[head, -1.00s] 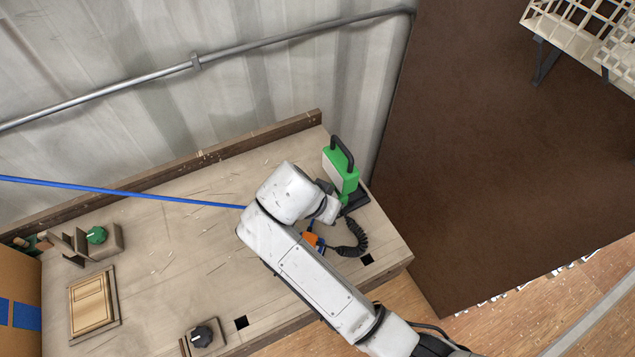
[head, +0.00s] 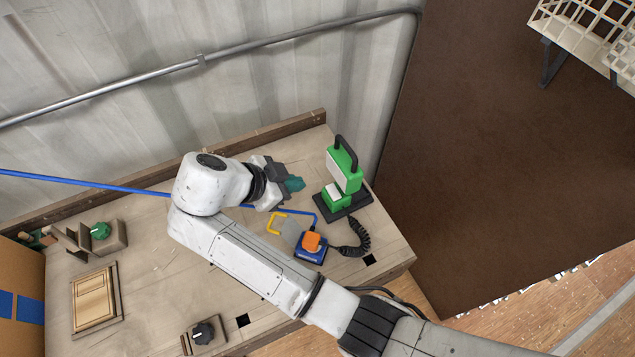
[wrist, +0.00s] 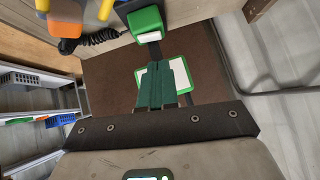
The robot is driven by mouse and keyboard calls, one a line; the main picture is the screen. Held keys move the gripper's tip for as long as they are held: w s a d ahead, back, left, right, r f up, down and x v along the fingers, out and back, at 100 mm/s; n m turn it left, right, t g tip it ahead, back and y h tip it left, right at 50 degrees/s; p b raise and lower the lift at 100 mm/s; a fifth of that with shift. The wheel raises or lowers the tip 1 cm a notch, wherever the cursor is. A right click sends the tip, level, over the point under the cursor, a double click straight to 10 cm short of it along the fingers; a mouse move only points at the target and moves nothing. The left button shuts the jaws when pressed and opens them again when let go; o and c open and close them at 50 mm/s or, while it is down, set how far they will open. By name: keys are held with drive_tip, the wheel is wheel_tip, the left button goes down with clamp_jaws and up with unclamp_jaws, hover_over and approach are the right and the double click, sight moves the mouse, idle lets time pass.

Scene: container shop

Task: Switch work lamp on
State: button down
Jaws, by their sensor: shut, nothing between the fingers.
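The green work lamp (head: 348,172), with a black carry handle, stands on a black base (head: 350,207) near the bench's right end. A small white-topped green part faces my gripper at its lower left. My gripper (head: 293,184) is left of the lamp, above the bench and apart from it, with its teal fingers shut and empty. In the wrist view the fingers (wrist: 156,88) overlap the lamp's white panel with a green frame (wrist: 180,76); a green block (wrist: 146,22) is above them. I cannot tell whether the lamp is lit.
A blue block with an orange top (head: 310,246) and a coiled black cable (head: 355,241) lie in front of the lamp. A yellow hook-shaped handle (head: 273,223) is beside them. A blue line (head: 80,184) runs in from the left. A corrugated wall (head: 220,100) stands behind.

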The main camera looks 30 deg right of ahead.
sight(330, 185)
drive_tip(key=x, duration=1)
